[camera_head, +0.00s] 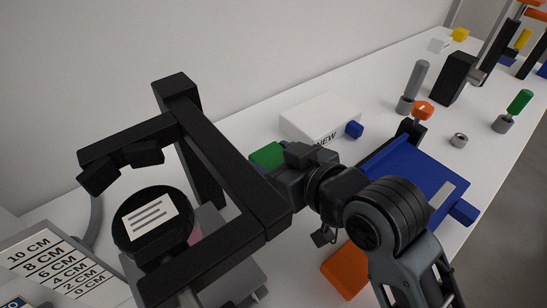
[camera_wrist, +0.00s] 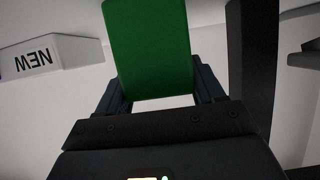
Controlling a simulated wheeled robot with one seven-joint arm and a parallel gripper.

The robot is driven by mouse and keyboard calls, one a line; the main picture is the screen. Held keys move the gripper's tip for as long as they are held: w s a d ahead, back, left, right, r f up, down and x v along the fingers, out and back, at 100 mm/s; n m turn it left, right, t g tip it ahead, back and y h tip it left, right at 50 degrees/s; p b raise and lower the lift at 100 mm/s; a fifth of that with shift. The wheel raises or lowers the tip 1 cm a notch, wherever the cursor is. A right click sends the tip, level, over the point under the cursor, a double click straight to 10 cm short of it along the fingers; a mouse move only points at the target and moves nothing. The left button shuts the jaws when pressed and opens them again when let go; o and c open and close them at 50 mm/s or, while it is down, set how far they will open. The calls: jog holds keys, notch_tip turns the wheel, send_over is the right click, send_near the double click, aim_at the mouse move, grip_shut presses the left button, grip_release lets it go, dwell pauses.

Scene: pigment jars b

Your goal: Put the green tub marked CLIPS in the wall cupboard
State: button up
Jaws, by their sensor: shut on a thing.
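A green tub (camera_wrist: 148,50) fills the top middle of the wrist view, between the two fingers of my gripper (camera_wrist: 160,92). My gripper is shut on it. Its CLIPS marking does not show. In the head view the green tub (camera_head: 267,155) shows only in part, behind my gripper (camera_head: 285,160), above the table and left of the white box. I cannot tell whether the tub touches the table. The wall cupboard is not in either view.
A black stand (camera_head: 190,150) rises close by my gripper, holding a round black plate. A white box marked NEW (camera_head: 318,118) stands behind, with a blue cube (camera_head: 354,130) beside it. A blue tray (camera_head: 425,165) and an orange block (camera_head: 345,270) lie near my arm.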

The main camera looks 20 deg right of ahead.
jog(key=o, duration=1.1)
jog(key=shift+r, duration=0.1)
jog(key=p+v, duration=0.4)
jog(key=v, duration=0.7)
jog(key=shift+r, duration=0.2)
jog(key=shift+s+d+p, duration=0.2)
jog(key=shift+s+p, duration=0.25)
jog(key=shift+p, duration=0.05)
